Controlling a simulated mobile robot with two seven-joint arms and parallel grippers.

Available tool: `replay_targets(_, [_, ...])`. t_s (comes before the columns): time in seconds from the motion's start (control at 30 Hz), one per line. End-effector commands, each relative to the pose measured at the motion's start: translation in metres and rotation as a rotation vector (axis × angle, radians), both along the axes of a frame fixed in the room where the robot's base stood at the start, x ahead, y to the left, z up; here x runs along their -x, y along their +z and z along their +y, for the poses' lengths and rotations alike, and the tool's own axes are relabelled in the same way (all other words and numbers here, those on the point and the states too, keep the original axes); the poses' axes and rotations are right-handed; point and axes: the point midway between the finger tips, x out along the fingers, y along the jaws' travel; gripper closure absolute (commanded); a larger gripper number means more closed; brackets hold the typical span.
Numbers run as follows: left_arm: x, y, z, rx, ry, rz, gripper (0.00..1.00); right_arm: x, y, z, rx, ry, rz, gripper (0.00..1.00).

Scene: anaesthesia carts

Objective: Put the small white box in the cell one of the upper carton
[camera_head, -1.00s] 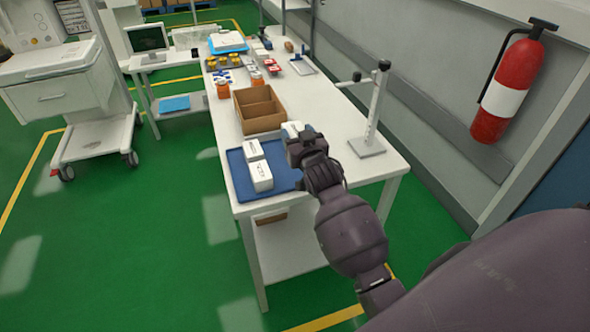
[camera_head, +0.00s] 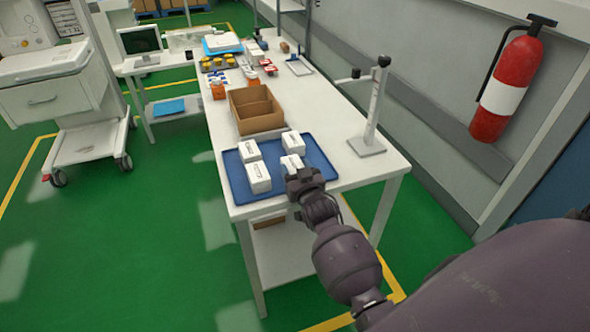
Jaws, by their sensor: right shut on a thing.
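Several small white boxes stand on the blue tray (camera_head: 233,177) at the near end of the table. The box nearest my right gripper (camera_head: 303,181) is the near right white box (camera_head: 290,162). The gripper is shut on it at the tray's near right part; the hand hides part of the box and the fingertips. The other white boxes are at the far right (camera_head: 294,142), far left (camera_head: 249,151) and near left (camera_head: 258,178). The open brown upper carton (camera_head: 248,126) stands just behind the tray, with a divider inside. My left gripper is not in view.
A white stand with a post (camera_head: 374,112) rises right of the tray. Another brown carton (camera_head: 268,221) shows partly on the lower shelf. The table top between tray and stand is clear.

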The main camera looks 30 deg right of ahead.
Motion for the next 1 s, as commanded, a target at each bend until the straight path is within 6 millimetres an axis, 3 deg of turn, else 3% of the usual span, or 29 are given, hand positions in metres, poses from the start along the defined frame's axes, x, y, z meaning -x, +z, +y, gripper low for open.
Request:
replay_targets(0.3, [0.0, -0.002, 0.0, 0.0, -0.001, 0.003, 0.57, 0.0, -0.002, 0.0, 0.0, 0.0, -0.001, 0.71])
replay_targets(0.33, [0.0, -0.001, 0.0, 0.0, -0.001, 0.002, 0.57, 0.0, -0.002, 0.0, 0.0, 0.0, -0.001, 0.4])
replay_targets(0.47, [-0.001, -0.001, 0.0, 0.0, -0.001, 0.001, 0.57, 0.0, -0.001, 0.0, 0.0, 0.0, -0.001, 0.2])
replay_targets(0.83, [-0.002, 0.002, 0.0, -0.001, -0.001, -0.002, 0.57, 0.001, 0.004, 0.0, 0.0, 0.0, -0.002, 0.19])
replay_targets(1.0, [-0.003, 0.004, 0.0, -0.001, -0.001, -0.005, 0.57, 0.02, 0.002, 0.004, 0.001, -0.001, 0.0, 0.19])
